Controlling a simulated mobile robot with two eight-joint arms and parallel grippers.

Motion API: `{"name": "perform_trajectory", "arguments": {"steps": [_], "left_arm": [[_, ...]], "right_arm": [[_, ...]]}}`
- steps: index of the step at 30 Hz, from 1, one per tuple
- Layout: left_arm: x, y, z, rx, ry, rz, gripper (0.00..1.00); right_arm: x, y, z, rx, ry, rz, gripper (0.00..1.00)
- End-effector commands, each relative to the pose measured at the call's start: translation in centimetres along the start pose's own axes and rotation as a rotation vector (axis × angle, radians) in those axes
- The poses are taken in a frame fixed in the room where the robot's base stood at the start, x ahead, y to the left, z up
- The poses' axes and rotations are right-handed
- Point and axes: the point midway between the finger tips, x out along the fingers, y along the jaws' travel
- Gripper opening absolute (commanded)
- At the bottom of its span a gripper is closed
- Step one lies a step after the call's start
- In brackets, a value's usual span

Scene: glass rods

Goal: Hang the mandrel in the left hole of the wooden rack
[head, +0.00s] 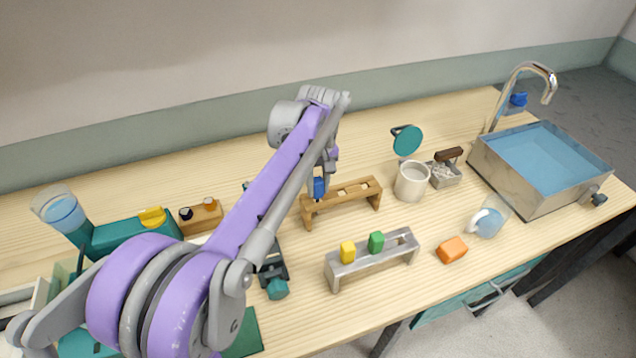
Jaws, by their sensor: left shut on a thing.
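The wooden rack (330,202) stands in the middle of the table, with light spots along its top bar. A blue block-shaped piece (319,187), which looks like the grip of the mandrel, shows at the rack's left end. My left gripper (326,172) is directly above that end, pointing down and shut on the blue piece. The rest of the mandrel is hidden or too thin to make out. I cannot tell whether it is in the left hole or just above it. My right gripper is not in view.
A metal rack (398,252) with a yellow grip (347,251) and a green grip (376,242) stands in front. A mug (411,183), an orange block (452,250) and a glass jug (489,221) are to the right. A water-filled basin (520,182) stands far right.

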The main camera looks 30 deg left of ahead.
Motion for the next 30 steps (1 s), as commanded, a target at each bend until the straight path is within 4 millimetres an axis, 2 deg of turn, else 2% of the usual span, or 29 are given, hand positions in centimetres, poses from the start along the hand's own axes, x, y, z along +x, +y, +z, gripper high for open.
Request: {"name": "perform_trajectory", "arguments": {"steps": [9, 23, 24, 29, 30], "left_arm": [[1.25, 0.01, 0.01, 0.0, 0.0, 0.0, 0.0], [1.25, 0.01, 0.0, 0.0, 0.0, 0.0, 0.0], [1.25, 0.01, 0.0, 0.0, 0.0, 0.0, 0.38], [1.25, 0.0, 0.0, 0.0, 0.0, 0.0, 0.67], [1.25, 0.0, 0.0, 0.0, 0.0, 0.0, 0.68]], "right_arm": [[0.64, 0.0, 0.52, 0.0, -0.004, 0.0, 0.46], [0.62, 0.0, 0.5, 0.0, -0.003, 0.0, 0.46], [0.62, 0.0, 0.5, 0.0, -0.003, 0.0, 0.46], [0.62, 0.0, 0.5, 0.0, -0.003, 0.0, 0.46], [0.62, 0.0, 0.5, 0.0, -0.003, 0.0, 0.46]]}}
